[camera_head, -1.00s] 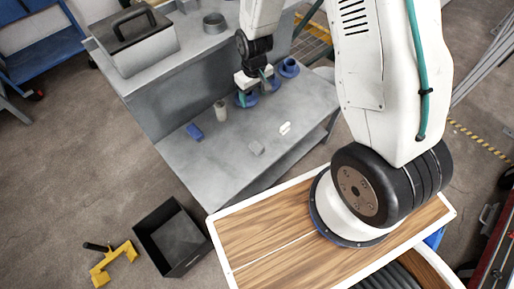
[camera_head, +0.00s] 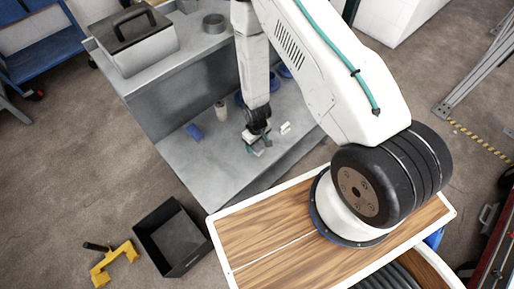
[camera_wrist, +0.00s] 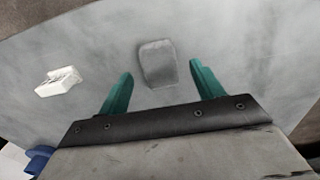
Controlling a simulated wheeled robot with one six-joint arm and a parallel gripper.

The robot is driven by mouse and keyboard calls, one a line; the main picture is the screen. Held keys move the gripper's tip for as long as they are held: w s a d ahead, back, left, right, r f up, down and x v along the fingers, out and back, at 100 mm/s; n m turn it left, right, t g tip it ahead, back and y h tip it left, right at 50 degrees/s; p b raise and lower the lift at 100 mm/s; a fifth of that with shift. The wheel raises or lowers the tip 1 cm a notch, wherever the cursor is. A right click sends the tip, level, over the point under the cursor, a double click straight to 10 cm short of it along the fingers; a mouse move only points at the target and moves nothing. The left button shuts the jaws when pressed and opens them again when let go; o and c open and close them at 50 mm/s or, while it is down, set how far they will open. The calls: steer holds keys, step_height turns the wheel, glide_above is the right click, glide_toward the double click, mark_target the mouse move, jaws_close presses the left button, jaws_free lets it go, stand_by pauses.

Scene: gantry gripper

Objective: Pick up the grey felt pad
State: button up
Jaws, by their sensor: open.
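The grey felt pad (camera_wrist: 158,63) lies flat on the grey metal bench (camera_head: 193,163). In the head view my gripper (camera_head: 257,146) hangs low over the bench where the pad lies and mostly hides the pad.
A white block (camera_head: 285,128) lies close beside my gripper. A blue block (camera_head: 194,132) and a beige cup (camera_head: 220,110) stand to its left. Blue round parts (camera_head: 284,71) are behind my arm. A black bin (camera_head: 172,238) is on the floor.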

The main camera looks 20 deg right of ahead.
steer(key=shift+f, duration=1.45)
steer(key=c, duration=1.1)
steer(key=shift+o, duration=0.2)
steer(key=shift+r, duration=0.1)
steer(key=shift+r, duration=0.5)
steer(key=r, duration=0.1)
steer(key=s+r, duration=0.1)
steer(key=shift+a+r, duration=0.2)
steer(key=shift+r, duration=0.1)
steer(key=s+a, duration=0.2)
steer(key=s, duration=0.5)
steer(key=s+a+r, duration=0.1)
steer(key=s+a, duration=0.2)
steer(key=s, duration=0.4)
steer(key=shift+r, duration=0.15)
